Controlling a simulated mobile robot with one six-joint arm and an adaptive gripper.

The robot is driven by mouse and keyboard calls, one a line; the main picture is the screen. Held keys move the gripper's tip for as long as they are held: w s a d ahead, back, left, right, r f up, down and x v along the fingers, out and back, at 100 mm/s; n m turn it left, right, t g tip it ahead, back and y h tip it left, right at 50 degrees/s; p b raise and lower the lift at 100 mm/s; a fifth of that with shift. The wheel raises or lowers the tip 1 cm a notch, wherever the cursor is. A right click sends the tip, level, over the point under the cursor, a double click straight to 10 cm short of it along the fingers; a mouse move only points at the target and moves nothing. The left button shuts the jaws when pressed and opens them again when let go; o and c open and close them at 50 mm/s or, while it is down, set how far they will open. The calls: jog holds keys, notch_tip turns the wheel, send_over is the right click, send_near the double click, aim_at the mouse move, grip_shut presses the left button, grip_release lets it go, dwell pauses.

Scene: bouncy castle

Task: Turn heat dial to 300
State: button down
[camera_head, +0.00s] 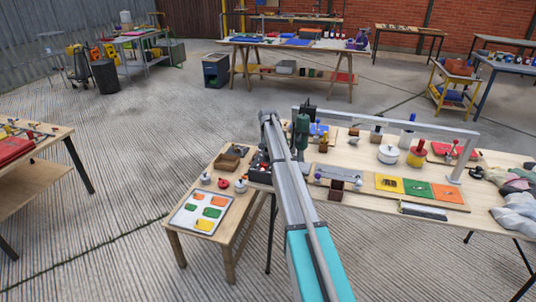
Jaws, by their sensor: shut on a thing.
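My arm (292,195) reaches from the bottom of the head view up to the left end of the long worktable (490,165). I cannot make out my gripper; the arm link covers the place beyond it. A dark device with small red parts (260,168) shows partly to the left of the arm at the table's end. A dark green upright part (302,134) shows just right of the arm. I cannot tell which thing carries the heat dial. No dial face or number is readable.
A lower side table (238,228) holds a tray (180,221) of coloured pieces and small pots. A grey frame (385,116) spans the worktable. A white pot (388,154), a yellow-and-red pot (417,155) and coloured cards (417,188) stand or lie right of my arm.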

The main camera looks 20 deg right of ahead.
jog(key=shift+n, duration=1.1)
jog(key=shift+c, duration=1.3)
grip_release()
jog(key=shift+m, duration=0.5)
